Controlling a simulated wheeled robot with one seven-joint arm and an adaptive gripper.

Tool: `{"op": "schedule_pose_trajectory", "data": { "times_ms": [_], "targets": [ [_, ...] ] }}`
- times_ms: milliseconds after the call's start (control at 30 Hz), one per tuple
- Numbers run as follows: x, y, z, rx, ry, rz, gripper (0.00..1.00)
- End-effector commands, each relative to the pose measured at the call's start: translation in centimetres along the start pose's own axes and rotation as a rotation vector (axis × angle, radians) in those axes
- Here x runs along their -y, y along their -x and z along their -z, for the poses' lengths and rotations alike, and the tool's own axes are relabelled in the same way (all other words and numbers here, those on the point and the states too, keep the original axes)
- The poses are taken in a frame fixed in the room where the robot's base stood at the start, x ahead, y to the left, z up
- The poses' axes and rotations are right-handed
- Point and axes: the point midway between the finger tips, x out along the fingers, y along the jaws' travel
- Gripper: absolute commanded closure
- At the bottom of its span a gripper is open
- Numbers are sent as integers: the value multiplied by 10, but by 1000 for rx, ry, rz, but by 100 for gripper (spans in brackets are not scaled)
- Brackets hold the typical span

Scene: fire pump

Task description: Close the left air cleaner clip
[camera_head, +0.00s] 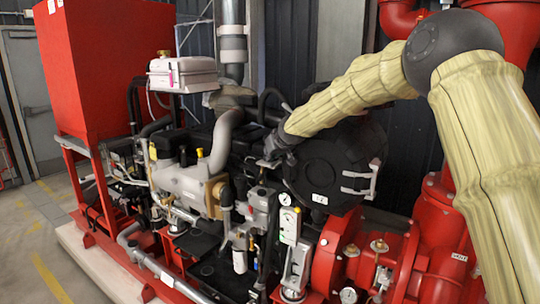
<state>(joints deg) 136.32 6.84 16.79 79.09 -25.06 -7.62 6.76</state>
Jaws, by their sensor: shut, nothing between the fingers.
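The air cleaner is a large black round housing (325,170) right of the middle, with a small white label low on its face. My gripper (270,160) is dark and small in this view, at the left edge of the housing, pointing down and left. Its fingers look shut, with nothing seen between them. The left clip cannot be made out clearly; the gripper and dark parts crowd that edge. I cannot tell whether the gripper touches it. A pale metal clip or bracket (360,184) shows on the right side of the housing.
The engine (185,180) with pipes and hoses lies left of the gripper. Gauges and a grey control valve (289,226) stand below. Red pump casing (335,262) fills the lower right. A red tank (95,65) stands at left. Open floor is at lower left.

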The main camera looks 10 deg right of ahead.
Motion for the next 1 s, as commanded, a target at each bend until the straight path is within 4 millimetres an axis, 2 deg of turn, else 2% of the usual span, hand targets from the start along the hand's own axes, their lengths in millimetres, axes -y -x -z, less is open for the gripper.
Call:
{"op": "schedule_pose_trajectory", "data": {
  "times_ms": [700, 1000],
  "targets": [
    [8, 8, -16, 14, -1, 0, 100],
    [2, 20, -12, 15, -1, 2, 100]
  ]
}}
